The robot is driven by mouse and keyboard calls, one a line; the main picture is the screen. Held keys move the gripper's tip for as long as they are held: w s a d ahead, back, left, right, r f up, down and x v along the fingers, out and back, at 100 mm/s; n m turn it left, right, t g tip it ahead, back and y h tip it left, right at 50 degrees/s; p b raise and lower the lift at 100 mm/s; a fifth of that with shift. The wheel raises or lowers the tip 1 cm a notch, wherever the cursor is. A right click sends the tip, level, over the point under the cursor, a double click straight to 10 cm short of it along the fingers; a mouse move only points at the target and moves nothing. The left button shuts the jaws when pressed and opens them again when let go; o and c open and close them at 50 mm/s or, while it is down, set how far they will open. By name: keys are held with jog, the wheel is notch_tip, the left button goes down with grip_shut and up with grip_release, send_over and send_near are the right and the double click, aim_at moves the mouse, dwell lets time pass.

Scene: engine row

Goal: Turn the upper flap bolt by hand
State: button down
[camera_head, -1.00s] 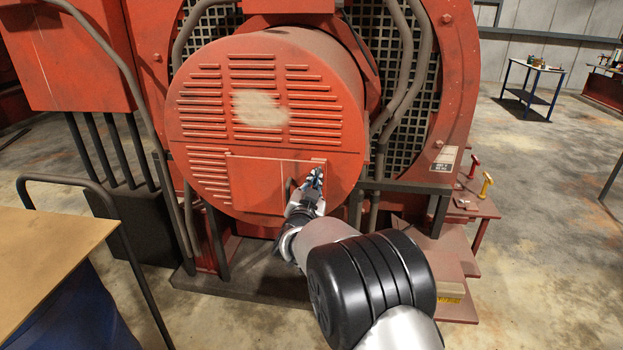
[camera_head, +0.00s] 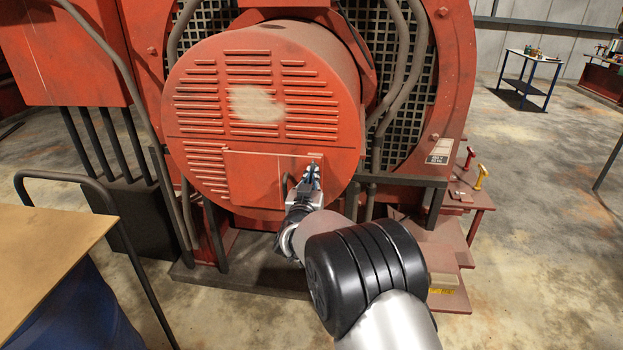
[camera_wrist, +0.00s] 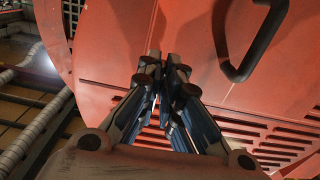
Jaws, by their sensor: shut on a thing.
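The red flap (camera_head: 255,178) is a rectangular panel low on the round red louvred cover, with a dark bar handle (camera_head: 286,186) near its right side. The handle also shows in the wrist view (camera_wrist: 252,42). My gripper (camera_head: 313,170) is at the flap's upper right corner, right of and above the handle. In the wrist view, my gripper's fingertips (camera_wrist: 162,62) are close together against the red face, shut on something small. The upper flap bolt is hidden between and behind the fingertips; I cannot see its head or its angle.
The round red cover (camera_head: 260,70) stands out from the engine. Grey pipes (camera_head: 400,85) run at its right. A tan-topped cart (camera_head: 45,255) with a dark rail is at left front. Red and yellow handles (camera_head: 480,177) stand at right.

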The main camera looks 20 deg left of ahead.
jog(key=shift+w+d+r, duration=0.1)
jog(key=shift+w+r, duration=0.15)
jog(key=shift+r, duration=0.45)
jog(key=c, duration=1.9)
grip_release()
jog(key=shift+o, duration=0.6)
jog(key=shift+w+f, duration=0.2)
jog(key=shift+w, duration=0.05)
jog(key=shift+s+f, duration=0.1)
jog(key=shift+f, duration=0.1)
jog(key=v, duration=1.2)
jog(key=shift+a, duration=0.2)
jog(key=shift+f, duration=0.2)
